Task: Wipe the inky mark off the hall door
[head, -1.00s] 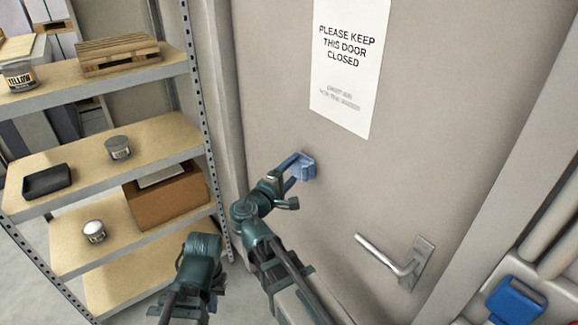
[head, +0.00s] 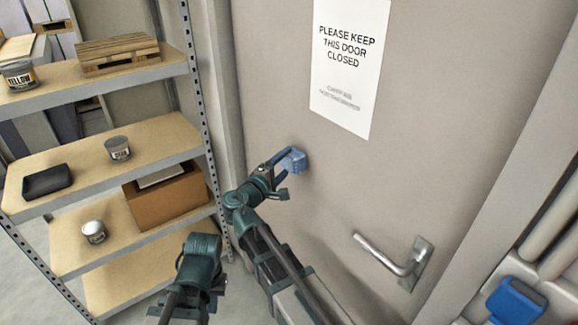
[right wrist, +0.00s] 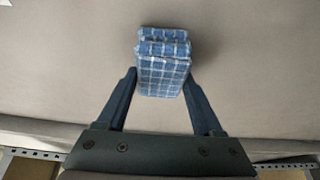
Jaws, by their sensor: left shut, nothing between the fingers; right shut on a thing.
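The hall door (head: 430,130) is a plain grey-beige panel filling the middle and right of the head view. No inky mark shows on its visible surface; the part behind the cloth is hidden. My right gripper (head: 282,164) is shut on a folded blue checked cloth (head: 294,161) at the door's left part, below the notice. The cloth seems to lie against the door. In the right wrist view the cloth (right wrist: 163,62) sits between the two fingertips. My left gripper (head: 213,290) is low, left of the right arm, apart from the door, shut and empty.
A paper notice (head: 343,70) is on the door above the cloth. A lever handle (head: 395,262) sticks out at lower right. A shelf unit (head: 165,140) with tins, a tray and a cardboard box stands close on the left. A blue object (head: 515,300) is at bottom right.

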